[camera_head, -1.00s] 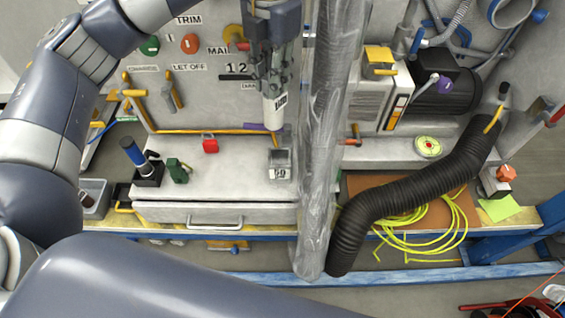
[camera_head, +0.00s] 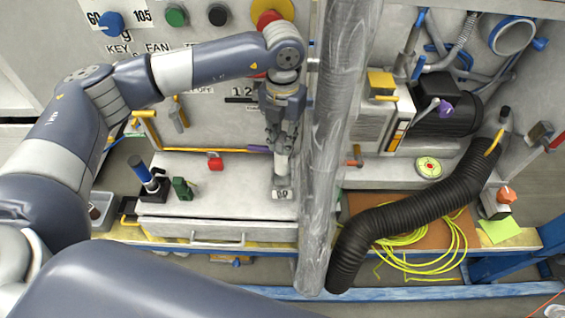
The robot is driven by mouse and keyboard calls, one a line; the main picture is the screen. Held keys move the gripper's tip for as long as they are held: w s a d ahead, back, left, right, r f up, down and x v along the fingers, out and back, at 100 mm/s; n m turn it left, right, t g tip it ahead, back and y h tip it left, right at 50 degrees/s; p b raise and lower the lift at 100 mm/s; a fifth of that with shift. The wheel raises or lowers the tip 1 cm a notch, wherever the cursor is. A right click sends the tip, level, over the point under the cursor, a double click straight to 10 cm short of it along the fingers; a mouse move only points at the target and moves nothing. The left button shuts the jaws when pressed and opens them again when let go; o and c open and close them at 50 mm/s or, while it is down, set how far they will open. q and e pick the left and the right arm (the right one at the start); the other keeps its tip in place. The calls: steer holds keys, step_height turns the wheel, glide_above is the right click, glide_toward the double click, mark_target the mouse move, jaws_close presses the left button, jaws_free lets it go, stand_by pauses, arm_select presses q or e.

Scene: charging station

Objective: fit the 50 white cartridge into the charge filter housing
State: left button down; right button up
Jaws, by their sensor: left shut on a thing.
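The white cartridge (camera_head: 281,164) is held upright in my left gripper (camera_head: 281,146), which is shut on it. The cartridge's lower end meets the top of the charge filter housing (camera_head: 283,193), a small grey block with a number label on its front. The housing stands on the right part of the light grey bench top, just left of a tall grey pipe. I cannot tell how deep the cartridge sits in the housing, as its lower end is hidden. My right gripper is not in view.
The tall grey pipe (camera_head: 325,150) rises close to the right of the housing. A black corrugated hose (camera_head: 410,212) lies at right.

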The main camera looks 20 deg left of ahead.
mark_target(283, 166)
arm_select(q)
step_height(283, 166, down, 12)
steer(key=shift+r+p, duration=0.1)
steer(key=shift+p, duration=1)
steer(key=c, duration=1.5)
jaws_free()
steer(key=shift+r, duration=0.2)
step_height(283, 166, up, 12)
steer(key=shift+f+b, duration=0.1)
steer(key=shift+b, duration=1.15)
steer(key=shift+f, duration=0.1)
